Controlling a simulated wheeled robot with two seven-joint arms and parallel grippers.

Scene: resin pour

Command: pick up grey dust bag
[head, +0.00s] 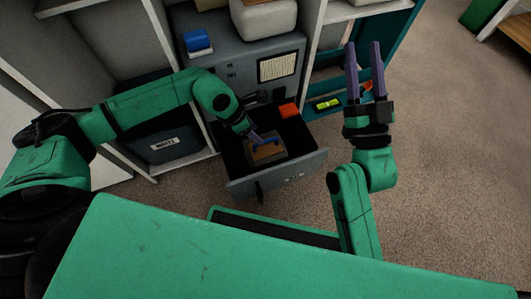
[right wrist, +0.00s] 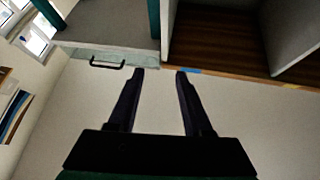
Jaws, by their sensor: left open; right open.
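A small grey item with a brown top (head: 268,153), which looks like the dust bag, lies inside the open dark drawer (head: 308,164). My left gripper (head: 266,141) is inside the drawer, over this item, with its purple fingers apart. I cannot tell whether the fingers touch it; the wrist and fingers hide part of it. My right gripper (head: 363,72) is raised to the right of the drawer, open and empty, fingers pointing away from me. Its two dark fingers (right wrist: 160,78) also show apart in the right wrist view, with nothing between them.
An orange block (head: 289,110) lies in the drawer's back right corner. A teal shelf with a yellow-green level (head: 327,103) stands to the right. A dark labelled bin (head: 165,145) sits in the left compartment. Carpet (head: 450,170) at the right is clear.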

